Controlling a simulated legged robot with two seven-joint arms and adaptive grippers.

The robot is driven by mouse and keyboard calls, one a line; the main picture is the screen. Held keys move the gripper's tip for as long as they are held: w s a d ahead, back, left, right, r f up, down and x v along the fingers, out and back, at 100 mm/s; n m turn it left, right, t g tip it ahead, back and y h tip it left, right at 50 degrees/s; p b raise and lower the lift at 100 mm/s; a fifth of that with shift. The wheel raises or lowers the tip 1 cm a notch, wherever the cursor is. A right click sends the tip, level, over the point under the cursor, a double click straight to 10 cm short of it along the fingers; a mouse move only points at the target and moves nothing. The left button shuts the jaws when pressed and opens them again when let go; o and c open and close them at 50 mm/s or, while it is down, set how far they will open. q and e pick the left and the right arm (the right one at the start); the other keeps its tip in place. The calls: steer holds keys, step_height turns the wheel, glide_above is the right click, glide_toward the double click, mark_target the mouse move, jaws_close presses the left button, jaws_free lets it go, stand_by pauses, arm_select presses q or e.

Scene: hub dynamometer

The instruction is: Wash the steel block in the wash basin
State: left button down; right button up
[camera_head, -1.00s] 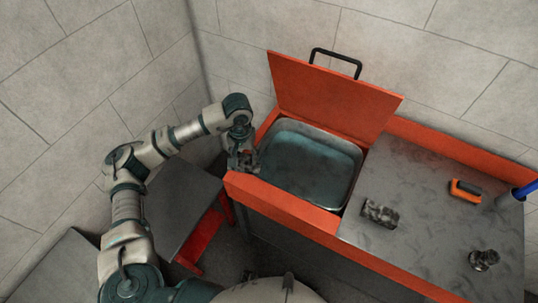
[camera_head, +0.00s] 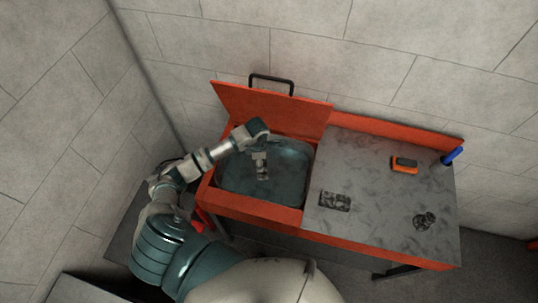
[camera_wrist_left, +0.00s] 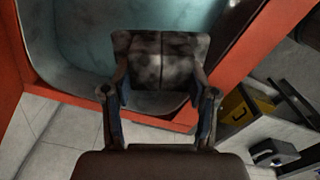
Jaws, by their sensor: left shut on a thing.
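My left gripper (camera_head: 262,174) is over the inside of the wash basin (camera_head: 295,196), whose orange lid stands open behind it. In the left wrist view my left gripper (camera_wrist_left: 158,98) is shut on a grey block with dark smudges, which I take to be the steel block (camera_wrist_left: 160,58). A bluish basin surface (camera_wrist_left: 85,30) lies beyond the block there. In the head view the block is small at the fingertips, and I cannot tell whether it touches the basin or any water. My right gripper is not in view.
The raised orange lid (camera_head: 270,112) has a black handle. Right of the basin, the grey worktop (camera_head: 370,170) bears a dark mottled block-shaped piece (camera_head: 334,202), an orange-and-black brush-like tool (camera_head: 404,165), a small dark part (camera_head: 424,221) and a blue-handled item (camera_head: 452,156).

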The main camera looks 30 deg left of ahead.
arm_select(q)
steer(key=shift+a+f, duration=0.2)
steer(key=shift+f, duration=1.15)
steer(key=f+b, duration=0.2)
steer(key=shift+d+f, duration=0.35)
steer(key=shift+d, duration=0.05)
steer(key=f+b, duration=0.1)
steer(key=f, duration=0.1)
steer(key=f+b, duration=0.3)
steer(key=f, duration=0.2)
steer(key=shift+a+b, duration=0.3)
steer(key=shift+b, duration=0.1)
steer(key=shift+d+f+b, duration=0.15)
steer(key=shift+f+b, duration=0.35)
steer(key=shift+f, duration=0.3)
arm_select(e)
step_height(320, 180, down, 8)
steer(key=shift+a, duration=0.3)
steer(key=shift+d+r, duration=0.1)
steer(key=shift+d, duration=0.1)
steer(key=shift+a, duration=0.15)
